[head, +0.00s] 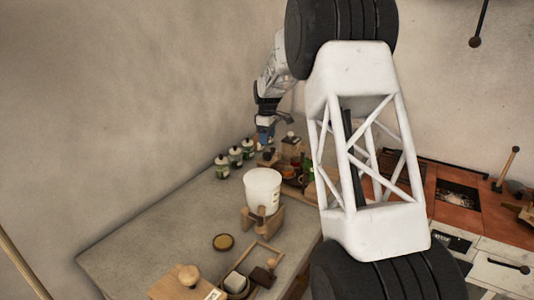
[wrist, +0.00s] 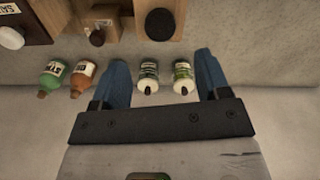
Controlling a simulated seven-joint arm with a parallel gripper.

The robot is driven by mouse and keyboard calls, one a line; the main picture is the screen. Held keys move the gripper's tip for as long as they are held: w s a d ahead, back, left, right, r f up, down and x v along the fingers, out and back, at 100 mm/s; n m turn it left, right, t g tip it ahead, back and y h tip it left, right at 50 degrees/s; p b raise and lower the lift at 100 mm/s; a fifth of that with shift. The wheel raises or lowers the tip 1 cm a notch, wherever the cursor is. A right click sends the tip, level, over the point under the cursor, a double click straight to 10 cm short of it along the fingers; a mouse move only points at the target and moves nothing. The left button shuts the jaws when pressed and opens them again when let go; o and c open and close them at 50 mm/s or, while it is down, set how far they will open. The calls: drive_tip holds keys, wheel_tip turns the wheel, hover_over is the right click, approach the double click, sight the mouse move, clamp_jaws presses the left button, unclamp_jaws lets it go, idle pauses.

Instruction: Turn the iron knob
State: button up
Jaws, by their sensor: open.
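I cannot tell for sure which part is the iron knob. In the wrist view a dark round piece (wrist: 160,24) sits on a wooden block, beyond my fingertips, and a smaller brown knob (wrist: 97,38) is to its left. In the head view a dark rod with a ball end (head: 475,42) hangs at the upper right. My gripper (wrist: 162,62) is open, its two blue fingers spread with nothing held between them. In the head view my gripper (head: 264,135) is low over the far end of the counter, small and partly mixed with the items behind it.
Two labelled bottles (wrist: 165,78) show between my fingers; a green bottle (wrist: 53,74) and an orange bottle (wrist: 83,77) are left of them. The counter's left front is mostly clear.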

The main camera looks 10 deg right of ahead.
sight(267, 154)
drive_tip(key=shift+f, duration=3.9)
drive_tip(key=c, duration=0.9)
